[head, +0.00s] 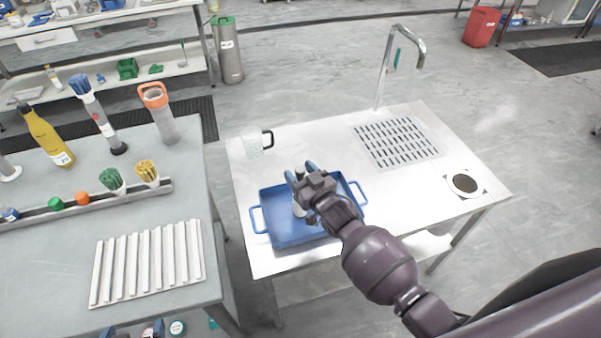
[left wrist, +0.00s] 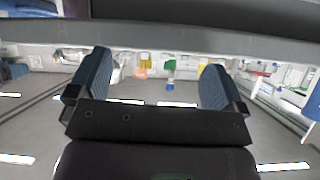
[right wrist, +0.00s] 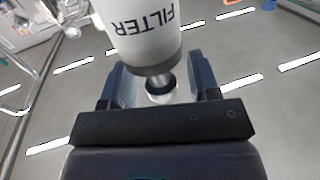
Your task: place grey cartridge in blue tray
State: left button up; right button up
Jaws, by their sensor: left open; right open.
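The blue tray (head: 287,237) sits on the white table with its handles at left and right. My right gripper also shows in the right wrist view (right wrist: 158,80), open around the neck.
The left bench holds bottles, brushes and a ribbed white rack (head: 146,262).

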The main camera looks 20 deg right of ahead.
pick_arm(q)
jog(key=shift+r, duration=0.3)
pick_arm(e)
jog(key=shift+s+d+r, duration=0.1)
jog(key=shift+s, duration=0.15)
jog(key=p+v, duration=0.3)
jog(key=v, duration=0.2)
jog(key=shift+s+d+r+p, duration=0.1)
jog(key=shift+s+d+p, duration=0.05)
jog(key=shift+s+p, duration=0.2)
pick_arm(q)
jog(key=shift+s+a+r, duration=0.1)
jog(key=shift+s+r, duration=0.6)
jog(key=shift+r, duration=0.05)
pick_arm(e)
jog(key=s+d+f+m+g+h, duration=0.1)
jog(key=s+d, duration=0.4)
jog(key=s, duration=0.6)
jog(key=s+d+f+m+g+h, duration=0.1)
jog(key=s+d+f+g+h, duration=0.3)
jog(key=s, duration=0.7)
jog(key=shift+s+d+f+m+g, duration=0.25)
jog(key=shift+d+g, duration=0.25)
jog(key=shift+d, duration=0.5)
pick_arm(q)
jog(key=shift+f, duration=0.1)
pick_arm(e)
jog(key=shift+f, duration=0.1)
